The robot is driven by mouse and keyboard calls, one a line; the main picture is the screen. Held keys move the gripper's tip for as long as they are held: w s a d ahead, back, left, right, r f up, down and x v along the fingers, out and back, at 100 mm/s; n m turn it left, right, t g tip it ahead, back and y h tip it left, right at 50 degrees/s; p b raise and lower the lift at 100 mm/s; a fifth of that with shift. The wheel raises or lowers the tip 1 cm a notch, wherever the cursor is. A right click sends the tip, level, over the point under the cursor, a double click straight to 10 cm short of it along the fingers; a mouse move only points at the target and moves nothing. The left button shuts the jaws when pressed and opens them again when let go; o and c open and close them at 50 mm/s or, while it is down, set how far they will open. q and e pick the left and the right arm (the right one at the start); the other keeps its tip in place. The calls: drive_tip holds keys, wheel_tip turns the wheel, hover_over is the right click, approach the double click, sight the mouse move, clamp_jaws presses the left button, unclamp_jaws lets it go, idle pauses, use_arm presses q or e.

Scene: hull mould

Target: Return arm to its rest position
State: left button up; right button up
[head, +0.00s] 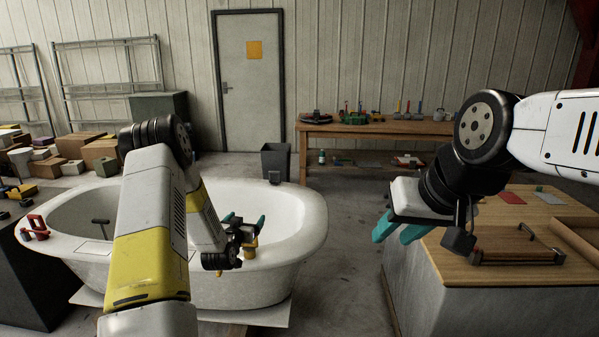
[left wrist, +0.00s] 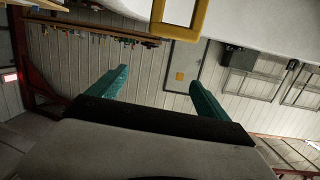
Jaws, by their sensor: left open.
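My left arm reaches over the white tub-shaped hull (head: 300,225). Its gripper (head: 245,219) is at the tub's right part, with teal fingers spread and nothing seen between them. A yellow piece (head: 251,246) shows close by the gripper at the tub's near rim; whether they touch is unclear. In the left wrist view the open fingers (left wrist: 158,85) are empty, and a yellow frame (left wrist: 200,22) on a white surface lies beyond them at the top. My right gripper (head: 396,232) hangs left of the wooden-topped bench (head: 460,268), its teal fingers apart and empty.
A red clamp-like object (head: 34,228) sits on the tub's left rim. A grey bin (head: 275,162) stands behind the tub. A workbench (head: 400,128) with tools is at the back, cardboard boxes (head: 98,150) at left. Floor is open between tub and right bench.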

use_arm(q)
drive_tip(key=s+d+r+g, duration=0.2)
drive_tip(key=s+r+g, duration=0.1)
drive_tip(key=s+r, duration=0.55)
drive_tip(key=s+d+r+g, duration=0.2)
drive_tip(key=s+r, duration=0.3)
drive_tip(key=r, duration=0.7)
drive_tip(key=s+d+r+g, duration=0.1)
drive_tip(key=s+r+g, duration=0.1)
drive_tip(key=s, duration=1.2)
drive_tip(key=s+d+r+g+h, duration=0.1)
drive_tip(key=s+d+r+g, duration=0.1)
drive_tip(key=s, duration=1.2)
drive_tip(key=shift+s+d+r+n+g, duration=0.2)
drive_tip(key=shift+r+n+g, duration=0.1)
drive_tip(key=shift+g, duration=0.2)
